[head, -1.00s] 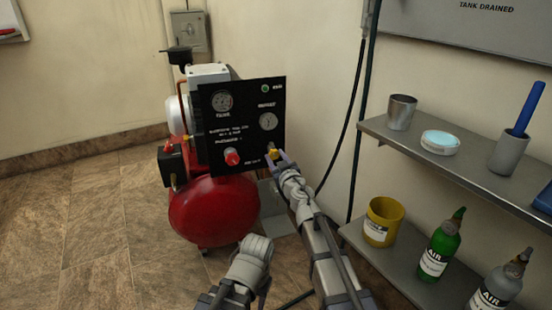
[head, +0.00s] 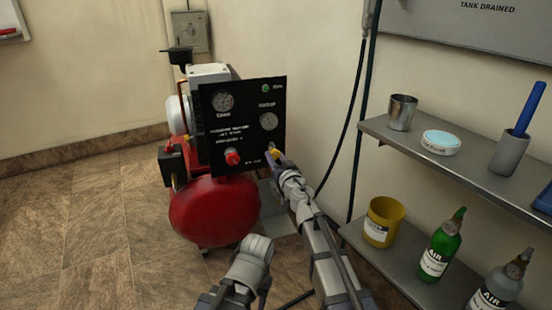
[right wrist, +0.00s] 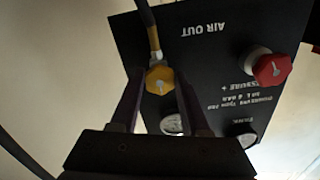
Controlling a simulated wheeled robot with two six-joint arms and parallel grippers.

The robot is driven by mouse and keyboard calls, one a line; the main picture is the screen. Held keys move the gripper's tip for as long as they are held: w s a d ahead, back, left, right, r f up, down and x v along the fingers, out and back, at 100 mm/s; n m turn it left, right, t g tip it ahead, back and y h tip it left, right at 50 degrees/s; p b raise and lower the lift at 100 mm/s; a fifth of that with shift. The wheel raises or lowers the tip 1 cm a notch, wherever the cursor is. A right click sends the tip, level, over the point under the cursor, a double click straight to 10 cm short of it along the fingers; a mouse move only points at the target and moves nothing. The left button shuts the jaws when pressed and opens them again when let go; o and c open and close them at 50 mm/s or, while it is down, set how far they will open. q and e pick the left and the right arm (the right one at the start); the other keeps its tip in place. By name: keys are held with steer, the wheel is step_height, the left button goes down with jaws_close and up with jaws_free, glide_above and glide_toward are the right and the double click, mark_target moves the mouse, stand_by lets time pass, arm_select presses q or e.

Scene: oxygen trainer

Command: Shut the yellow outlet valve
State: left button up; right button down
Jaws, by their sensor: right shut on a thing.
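The yellow outlet valve (head: 274,152) sits at the lower right of the black panel (head: 208,155) on the red compressor. In the right wrist view its yellow knob (right wrist: 160,78) carries a pale pointer mark, below the words AIR OUT. My right gripper (head: 277,155) is at the valve, and its fingers stand on both sides of the knob, shut on it. The wrist view also shows the gripper (right wrist: 160,84). The fingers partly hide the valve in the head view.
A red knob (head: 232,157) and two gauges share the panel. The compressor's red tank (head: 213,210) is below. A hose with a brass-coloured fitting (right wrist: 154,42) runs by the yellow knob. Right shelves hold a yellow cup (head: 383,222), bottles and a metal cup (head: 402,112).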

stand_by(0.3)
steer(key=shift+c, duration=1.9)
jaws_free()
steer(key=v, duration=0.8)
